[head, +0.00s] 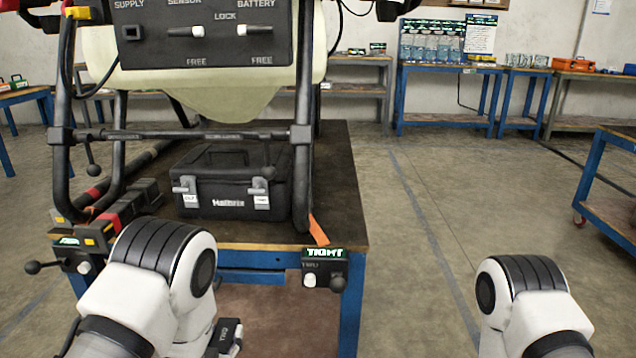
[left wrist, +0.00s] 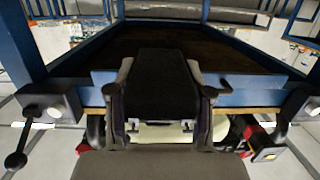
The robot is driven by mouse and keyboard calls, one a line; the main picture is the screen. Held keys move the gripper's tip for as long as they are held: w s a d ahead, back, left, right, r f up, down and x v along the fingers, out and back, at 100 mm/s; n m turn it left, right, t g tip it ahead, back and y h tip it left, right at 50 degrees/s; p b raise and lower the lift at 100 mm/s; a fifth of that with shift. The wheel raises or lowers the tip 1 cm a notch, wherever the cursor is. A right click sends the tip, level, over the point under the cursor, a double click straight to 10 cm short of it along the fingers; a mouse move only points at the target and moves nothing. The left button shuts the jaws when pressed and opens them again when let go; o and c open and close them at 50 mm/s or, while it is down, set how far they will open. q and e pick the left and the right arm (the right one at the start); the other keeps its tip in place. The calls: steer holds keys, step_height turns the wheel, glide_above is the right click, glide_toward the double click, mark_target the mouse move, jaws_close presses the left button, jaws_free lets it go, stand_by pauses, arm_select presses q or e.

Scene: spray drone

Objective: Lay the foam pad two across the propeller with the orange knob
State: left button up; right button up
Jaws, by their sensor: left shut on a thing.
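My left gripper (left wrist: 160,72) is shut on a dark block, which I take to be foam pad two (left wrist: 160,95). In the left wrist view a finger presses each side of it. In the head view the pad (head: 229,334) shows at the bottom edge, dark with white lettering that looks like TWO, partly hidden by my left arm. It is in front of the bench, apart from the drone. The drone (head: 205,45) stands on the bench with its black legs and control panel showing. No propeller with an orange knob can be made out. My right gripper is out of view.
A black case (head: 235,182) sits on the bench (head: 340,190) between the drone's legs. A small box labelled TIGHT (head: 324,268) with two knobs hangs at the bench's front edge, beside an orange strip (head: 318,230).

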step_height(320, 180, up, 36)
steer(key=p, duration=3.3)
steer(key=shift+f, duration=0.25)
